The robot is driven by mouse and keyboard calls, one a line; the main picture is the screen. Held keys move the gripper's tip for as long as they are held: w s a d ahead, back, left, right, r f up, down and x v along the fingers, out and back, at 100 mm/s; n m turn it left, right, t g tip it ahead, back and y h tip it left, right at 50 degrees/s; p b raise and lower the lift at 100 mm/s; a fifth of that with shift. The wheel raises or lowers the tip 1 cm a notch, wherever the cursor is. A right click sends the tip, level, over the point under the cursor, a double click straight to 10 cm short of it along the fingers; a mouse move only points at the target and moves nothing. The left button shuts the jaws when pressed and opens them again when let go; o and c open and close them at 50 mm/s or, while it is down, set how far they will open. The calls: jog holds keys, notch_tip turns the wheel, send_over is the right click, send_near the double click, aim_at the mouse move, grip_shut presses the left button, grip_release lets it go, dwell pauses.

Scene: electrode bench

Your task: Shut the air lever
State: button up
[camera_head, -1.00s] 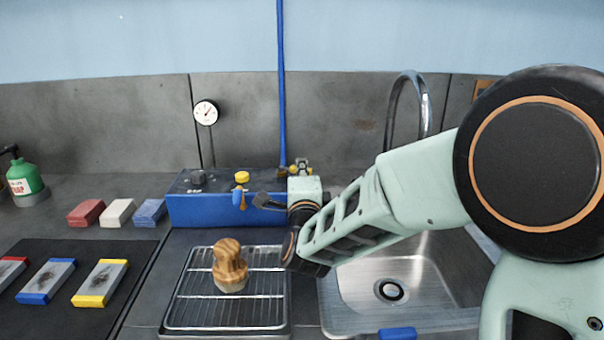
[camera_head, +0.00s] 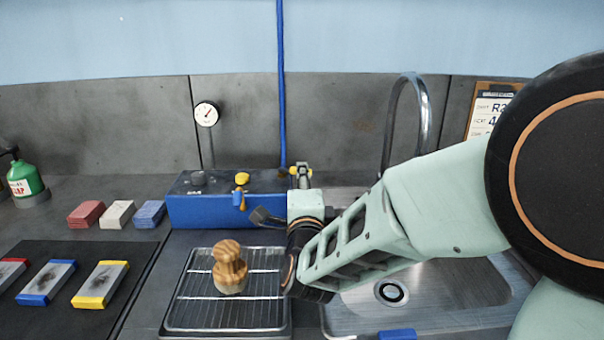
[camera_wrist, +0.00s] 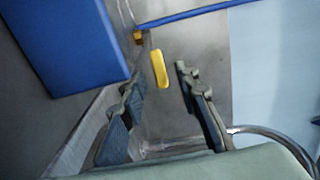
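The yellow lever (camera_wrist: 159,68) shows in the wrist view beside a brass fitting (camera_wrist: 138,37) at the blue hose (camera_wrist: 190,14). In the head view, yellow bits of it (camera_head: 283,171) show at the foot of the hose, behind the blue box, partly hidden by my gripper. My gripper (camera_head: 280,193) is open and empty, just right of the blue box's front. In the wrist view the fingers (camera_wrist: 158,80) are spread, with the lever between and beyond their tips. I cannot tell the exact depth gap; no contact shows.
The blue box (camera_head: 210,208) with a yellow-topped knob (camera_head: 241,178) stands close left of my gripper. A wire rack (camera_head: 190,312) holds a wooden-handled brush (camera_head: 229,268) below. The sink (camera_head: 350,312) and its faucet (camera_head: 424,110) are to the right.

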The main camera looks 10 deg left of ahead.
jog(key=v, duration=0.7)
jog(key=shift+s, duration=0.25)
jog(key=shift+d, duration=0.1)
jog(key=shift+c, duration=0.6)
